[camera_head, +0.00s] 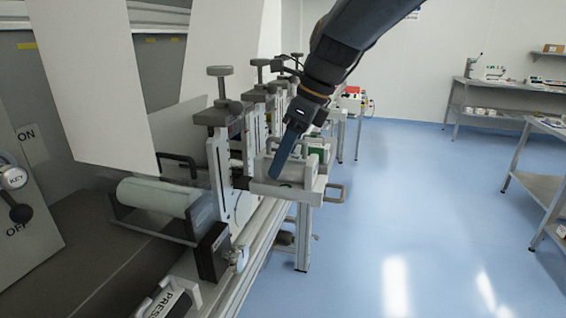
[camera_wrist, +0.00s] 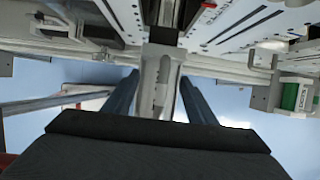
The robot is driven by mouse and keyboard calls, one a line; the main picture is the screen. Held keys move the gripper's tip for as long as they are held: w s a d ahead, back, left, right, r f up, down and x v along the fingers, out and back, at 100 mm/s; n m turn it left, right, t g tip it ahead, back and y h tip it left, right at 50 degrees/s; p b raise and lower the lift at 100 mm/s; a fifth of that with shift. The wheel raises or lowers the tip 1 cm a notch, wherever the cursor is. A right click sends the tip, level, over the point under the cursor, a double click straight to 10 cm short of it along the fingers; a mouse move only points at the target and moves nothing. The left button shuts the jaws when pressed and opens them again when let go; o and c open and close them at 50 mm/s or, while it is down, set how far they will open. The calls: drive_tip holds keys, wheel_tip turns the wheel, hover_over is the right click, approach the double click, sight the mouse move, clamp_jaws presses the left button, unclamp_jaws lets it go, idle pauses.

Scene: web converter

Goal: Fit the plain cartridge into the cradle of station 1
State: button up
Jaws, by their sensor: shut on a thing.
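My gripper (camera_head: 279,177) is at the front of the row of stations, its blue fingers pointing down. It is shut on a light grey part with end handles (camera_head: 315,187), which looks like the plain cartridge; no label shows on it. In the wrist view a pale grey piece (camera_wrist: 160,85) of it stands between the two blue fingers (camera_wrist: 158,100). The fingers and arm hide part of it. It is beside the nearest upright station frame (camera_head: 222,150) with its clamp knob. I cannot tell whether it touches the cradle there.
A pale roller (camera_head: 158,196) lies in a dark tray on the left. A green labelled cartridge (camera_wrist: 300,97) sits in a grey holder at the right of the wrist view. More clamp stations stand behind. Shelving (camera_head: 490,95) is far right; the blue floor (camera_head: 430,210) is clear.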

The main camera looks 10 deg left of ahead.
drive_tip(key=shift+f, duration=0.7)
drive_tip(key=shift+f, duration=0.3)
drive_tip(key=o, duration=1.4)
drive_tip(key=shift+f, duration=0.2)
drive_tip(key=shift+s+f, duration=0.1)
drive_tip(key=shift+s, duration=0.05)
drive_tip(key=v, duration=1.3)
drive_tip(key=shift+a+b, duration=0.3)
drive_tip(key=shift+b, duration=0.05)
